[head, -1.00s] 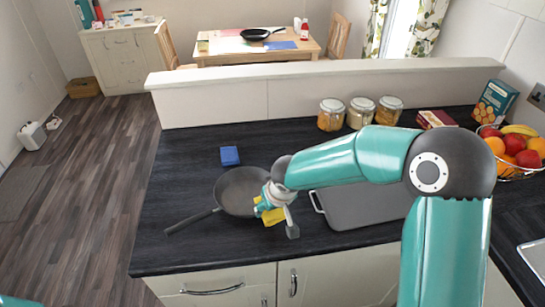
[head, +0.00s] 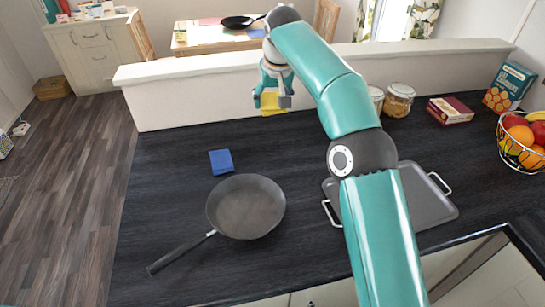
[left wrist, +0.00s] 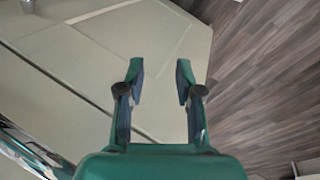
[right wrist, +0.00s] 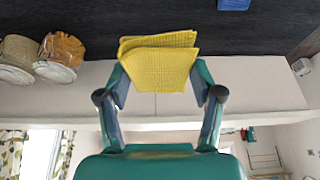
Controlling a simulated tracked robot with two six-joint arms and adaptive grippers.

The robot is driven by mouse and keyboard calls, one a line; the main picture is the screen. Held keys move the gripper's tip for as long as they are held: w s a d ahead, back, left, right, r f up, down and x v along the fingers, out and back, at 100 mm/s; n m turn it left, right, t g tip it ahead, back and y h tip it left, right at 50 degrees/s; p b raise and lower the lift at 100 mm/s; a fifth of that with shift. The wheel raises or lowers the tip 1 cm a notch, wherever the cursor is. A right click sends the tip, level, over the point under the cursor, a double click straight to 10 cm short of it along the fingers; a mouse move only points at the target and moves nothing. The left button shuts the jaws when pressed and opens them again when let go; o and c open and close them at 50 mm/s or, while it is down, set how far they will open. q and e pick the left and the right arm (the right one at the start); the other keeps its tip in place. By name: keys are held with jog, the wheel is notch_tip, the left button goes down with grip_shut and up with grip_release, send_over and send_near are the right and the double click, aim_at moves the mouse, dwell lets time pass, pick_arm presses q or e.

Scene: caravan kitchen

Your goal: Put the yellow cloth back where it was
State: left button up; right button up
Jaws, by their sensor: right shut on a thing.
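The yellow cloth (head: 273,103) is folded and held in my right gripper (head: 272,98), above the back part of the dark counter, near the low cream divider. In the right wrist view the cloth (right wrist: 158,62) sits between the two fingertips of the right gripper (right wrist: 160,92). My left gripper (left wrist: 160,72) shows only in the left wrist view. Its fingers are apart with nothing between them, in front of cream cabinet fronts and the wood floor.
A blue cloth (head: 221,162) lies behind the black frying pan (head: 246,207). A grey tray (head: 430,205) is right of the pan, partly behind my arm. Jars (head: 398,100), a dark red box (head: 450,110) and a fruit basket (head: 524,140) stand right. The counter's left part is clear.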

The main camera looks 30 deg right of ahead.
jog(key=b, duration=0.3)
send_over(273, 158)
jog(key=s, duration=0.1)
notch_tip(273, 158, down, 5)
notch_tip(273, 158, down, 9)
jog(key=shift+s+f+b, duration=0.1)
jog(key=shift+s+b, duration=0.05)
jog(key=shift+b, duration=0.15)
jog(key=shift+f, duration=2.6)
jog(key=o, duration=1.1)
jog(key=shift+r, duration=0.1)
